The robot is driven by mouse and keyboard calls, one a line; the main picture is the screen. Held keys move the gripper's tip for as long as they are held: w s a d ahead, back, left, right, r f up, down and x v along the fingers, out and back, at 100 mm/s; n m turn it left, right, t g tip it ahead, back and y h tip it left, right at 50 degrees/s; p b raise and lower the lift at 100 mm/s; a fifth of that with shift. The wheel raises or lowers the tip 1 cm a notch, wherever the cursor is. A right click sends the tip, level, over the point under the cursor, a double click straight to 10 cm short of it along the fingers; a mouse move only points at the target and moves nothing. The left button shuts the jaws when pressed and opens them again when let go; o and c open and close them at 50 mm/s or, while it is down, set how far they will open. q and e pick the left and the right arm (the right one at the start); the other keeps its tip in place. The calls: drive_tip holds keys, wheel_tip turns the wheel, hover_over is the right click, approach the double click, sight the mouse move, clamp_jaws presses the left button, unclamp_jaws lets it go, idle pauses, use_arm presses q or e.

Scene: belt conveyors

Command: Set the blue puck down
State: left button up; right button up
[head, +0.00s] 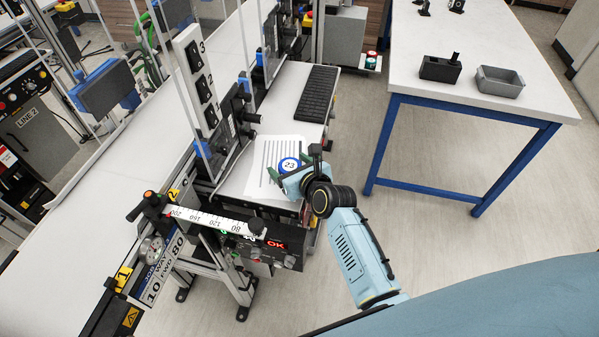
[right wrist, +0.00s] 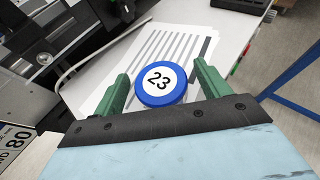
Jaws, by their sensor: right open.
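The blue puck (head: 289,163) has a white top marked 23. In the right wrist view the puck (right wrist: 160,83) lies flat over a white sheet with grey stripes (right wrist: 165,45), apparently resting on it. The striped sheet (head: 265,165) is on a white side table in the head view. My right gripper (head: 290,170) is open at the puck. Its green fingers (right wrist: 162,74) stand on either side of the puck, with a visible gap on each side. The puck's near lower edge is partly hidden in the head view. My left gripper is not in view.
A black ribbed strip (head: 317,92) lies at the far end of the side table. A measuring rail (head: 215,219) and a panel reading OK (head: 277,245) stand in front. A blue-legged bench (head: 480,108) with a grey tray (head: 499,82) is at the right.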

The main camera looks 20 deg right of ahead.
drive_tip(key=p+v, duration=0.1)
drive_tip(key=v, duration=1.1)
